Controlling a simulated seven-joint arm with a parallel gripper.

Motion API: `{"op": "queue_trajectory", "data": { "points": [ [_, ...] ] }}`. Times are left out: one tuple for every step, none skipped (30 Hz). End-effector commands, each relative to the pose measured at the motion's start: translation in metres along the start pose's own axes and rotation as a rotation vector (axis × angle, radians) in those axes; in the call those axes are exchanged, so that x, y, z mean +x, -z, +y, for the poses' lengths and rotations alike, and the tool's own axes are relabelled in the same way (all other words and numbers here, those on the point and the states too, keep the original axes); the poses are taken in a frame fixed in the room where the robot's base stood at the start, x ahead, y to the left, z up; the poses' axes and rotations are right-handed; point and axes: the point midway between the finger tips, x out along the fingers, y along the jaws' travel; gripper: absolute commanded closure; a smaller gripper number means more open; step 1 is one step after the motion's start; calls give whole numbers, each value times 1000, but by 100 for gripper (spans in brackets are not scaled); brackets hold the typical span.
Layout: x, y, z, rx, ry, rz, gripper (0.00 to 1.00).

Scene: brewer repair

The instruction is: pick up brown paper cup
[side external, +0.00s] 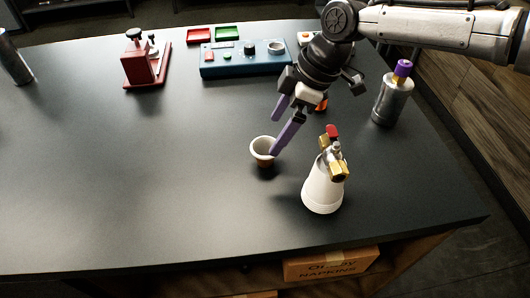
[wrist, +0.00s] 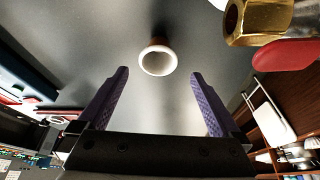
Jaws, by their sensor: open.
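The brown paper cup (side external: 264,153) stands upright on the dark table in the side view, with a white rim and a brown lower part. In the wrist view the cup (wrist: 157,59) is ahead of the fingertips, roughly centred between them. My gripper (side external: 278,126) has purple fingers and is open and empty. In the side view one fingertip overlaps the cup's right rim; I cannot tell whether it touches. In the wrist view my gripper (wrist: 158,74) has its fingers spread wide, with nothing between them.
A white bottle with brass fittings and a red part (side external: 324,188) stands close to the right of the cup. A metal canister with a purple top (side external: 391,98) is farther right. A blue panel (side external: 245,62) and red device (side external: 145,64) are behind.

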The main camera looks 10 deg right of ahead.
Motion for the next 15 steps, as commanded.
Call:
{"op": "queue_trajectory", "data": {
  "points": [
    [8,0,0,0,1,-1,0],
    [12,0,0,0,1,-1,0],
    [16,0,0,0,1,-1,0],
    [18,0,0,0,1,-1,0],
    [19,0,0,-1,0,0,0],
    [21,0,0,0,0,1,0],
    [22,0,0,0,-1,1,0],
    [23,0,0,0,-1,1,0],
    [25,0,0,0,-1,1,0],
    [27,0,0,0,0,0,0],
    [29,0,0,0,0,-1,0],
    [33,-1,0,1,1,-2,0],
    [37,-1,1,1,2,-2,0],
    [41,-1,1,1,1,-2,0],
    [47,-2,2,1,1,-1,0]
  ]
}}
